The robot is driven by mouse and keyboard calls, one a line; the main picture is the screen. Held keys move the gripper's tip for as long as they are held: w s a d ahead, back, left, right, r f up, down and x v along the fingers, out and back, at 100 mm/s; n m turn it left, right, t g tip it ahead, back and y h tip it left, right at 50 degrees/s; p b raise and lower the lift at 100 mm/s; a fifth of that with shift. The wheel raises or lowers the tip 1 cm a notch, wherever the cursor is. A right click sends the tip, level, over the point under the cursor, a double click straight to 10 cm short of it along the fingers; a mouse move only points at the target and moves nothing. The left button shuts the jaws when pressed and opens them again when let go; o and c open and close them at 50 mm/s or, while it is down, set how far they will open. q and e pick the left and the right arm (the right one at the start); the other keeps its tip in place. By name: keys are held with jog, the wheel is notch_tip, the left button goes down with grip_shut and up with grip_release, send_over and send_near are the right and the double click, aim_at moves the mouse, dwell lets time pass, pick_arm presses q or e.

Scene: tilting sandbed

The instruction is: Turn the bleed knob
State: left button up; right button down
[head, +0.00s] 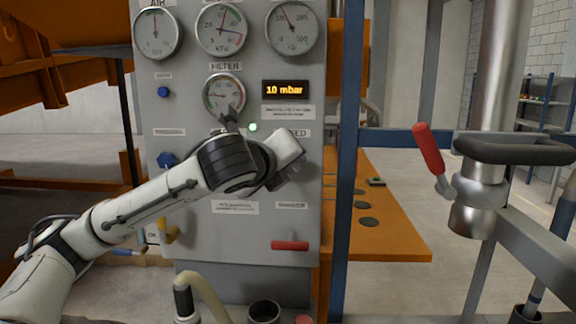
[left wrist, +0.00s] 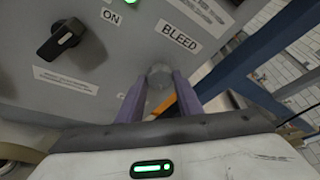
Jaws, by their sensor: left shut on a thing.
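The grey bleed knob (left wrist: 158,77) sits on the panel just below the BLEED label (left wrist: 180,37) in the left wrist view. My left gripper (left wrist: 160,92) has its two purple fingers on either side of the knob and is shut on it. In the head view my left gripper (head: 278,176) is in front of the grey panel (head: 180,235), and my wrist hides the knob and part of its label (head: 297,133). How far the knob is turned cannot be told. My right gripper is not in view.
A display (head: 285,90) reads 10 mbar beside the filter gauge (head: 224,96). A black selector knob (left wrist: 62,40) is left of the bleed knob in the wrist view. A red handle (head: 290,245) is low on the panel. A blue post (head: 349,130) stands close at the panel's right.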

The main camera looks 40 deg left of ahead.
pick_arm(q)
jog(key=o, duration=1)
jog(key=v, duration=1)
jog(key=shift+s, duration=0.15)
